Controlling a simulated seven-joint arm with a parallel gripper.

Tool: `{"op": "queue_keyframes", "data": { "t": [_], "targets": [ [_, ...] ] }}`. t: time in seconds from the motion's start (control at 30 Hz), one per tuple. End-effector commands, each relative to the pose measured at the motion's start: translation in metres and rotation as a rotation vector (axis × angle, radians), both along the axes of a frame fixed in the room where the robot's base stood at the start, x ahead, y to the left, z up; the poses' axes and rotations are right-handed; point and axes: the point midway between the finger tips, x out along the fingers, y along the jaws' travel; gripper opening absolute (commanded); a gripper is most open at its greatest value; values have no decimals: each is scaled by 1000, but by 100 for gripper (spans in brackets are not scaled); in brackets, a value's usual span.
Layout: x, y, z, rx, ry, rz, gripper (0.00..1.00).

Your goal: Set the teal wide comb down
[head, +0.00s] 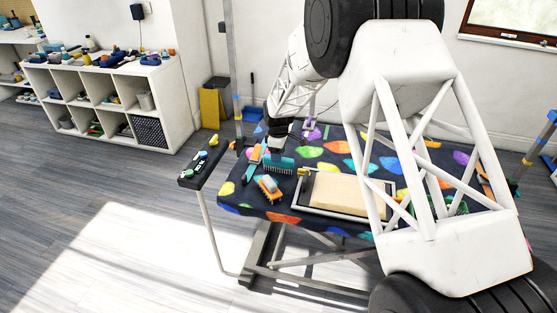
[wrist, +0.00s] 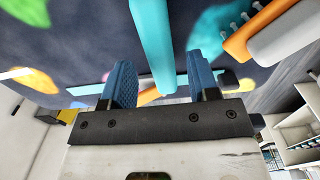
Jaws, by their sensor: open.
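The teal wide comb (head: 279,163) shows in the head view near the left part of the dark, spotted cloth on the table (head: 292,216), just below my gripper (head: 272,146). In the wrist view a long teal bar of the comb (wrist: 152,40) runs between the two blue fingers of my gripper (wrist: 162,78). The fingers are open, with a gap on both sides of the bar. I cannot tell whether all of the comb rests on the cloth.
An orange brush (head: 269,187) lies just in front of the comb, and shows in the wrist view (wrist: 272,32). A framed tan pad (head: 338,192) lies to the right. A narrow dark side shelf (head: 203,162) with small items stands left.

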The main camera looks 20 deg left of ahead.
Motion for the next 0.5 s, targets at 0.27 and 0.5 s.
{"op": "queue_keyframes", "data": {
  "t": [0.27, 0.5],
  "targets": [
    [0, 0, 46, 1, -2, 0, 55],
    [0, 0, 72, 1, -1, 0, 55]
  ]
}}
